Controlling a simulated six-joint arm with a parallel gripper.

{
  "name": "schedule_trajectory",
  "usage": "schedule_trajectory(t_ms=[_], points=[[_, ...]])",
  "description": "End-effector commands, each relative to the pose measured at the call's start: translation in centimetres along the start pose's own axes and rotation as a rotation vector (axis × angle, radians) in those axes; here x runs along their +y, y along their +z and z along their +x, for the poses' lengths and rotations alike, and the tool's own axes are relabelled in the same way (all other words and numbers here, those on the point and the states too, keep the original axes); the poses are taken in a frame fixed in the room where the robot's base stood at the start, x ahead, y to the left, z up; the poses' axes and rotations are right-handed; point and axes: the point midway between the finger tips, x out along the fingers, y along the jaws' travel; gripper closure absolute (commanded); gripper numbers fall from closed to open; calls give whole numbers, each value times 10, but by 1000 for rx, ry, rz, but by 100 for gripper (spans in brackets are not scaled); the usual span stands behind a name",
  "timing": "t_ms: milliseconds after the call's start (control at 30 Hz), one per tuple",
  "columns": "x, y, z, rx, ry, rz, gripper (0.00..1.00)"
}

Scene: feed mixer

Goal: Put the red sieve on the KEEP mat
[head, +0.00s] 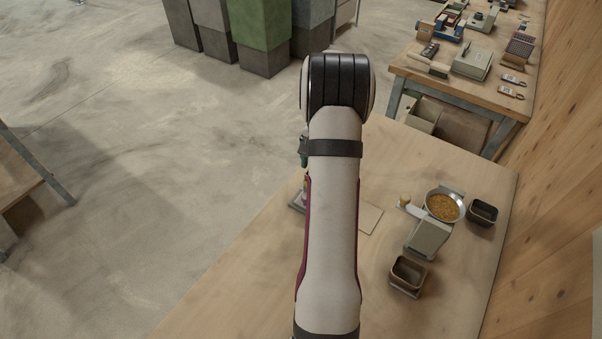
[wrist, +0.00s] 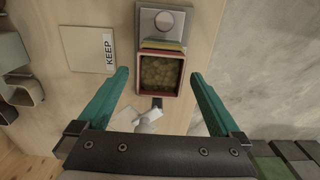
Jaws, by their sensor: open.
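The red sieve (wrist: 179,92) shows in the wrist view as a square red frame with yellow-green grains inside. Yellow and green edges show at its far side, seemingly other sieves stacked with it. My gripper (wrist: 160,75) is open, its teal fingers on either side of the sieve with a gap to each. I cannot tell its height above the sieve. The KEEP mat (wrist: 84,50) is a bare pale square to the left; it also shows in the head view (head: 370,219). In the head view my arm hides the gripper and most of the stack.
A grey plate with a round knob (wrist: 163,22) adjoins the stack. On the same table (head: 240,285) stand a scale with a pan of yellow grain (head: 444,207) and two dark bins (head: 409,275) (head: 483,213). The table edge lies close to the stack's right in the wrist view.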

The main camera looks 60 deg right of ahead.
Motion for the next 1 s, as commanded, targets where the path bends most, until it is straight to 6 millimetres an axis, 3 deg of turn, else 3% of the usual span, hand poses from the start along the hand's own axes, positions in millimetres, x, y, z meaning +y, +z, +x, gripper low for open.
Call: schedule_trajectory(t_ms=[200,233,733,1000], points=[[0,0,2,1,-1,0,0],[0,0,2,1,-1,0,4],[0,0,2,1,-1,0,94],[0,-1,-6,2,-1,0,94]])
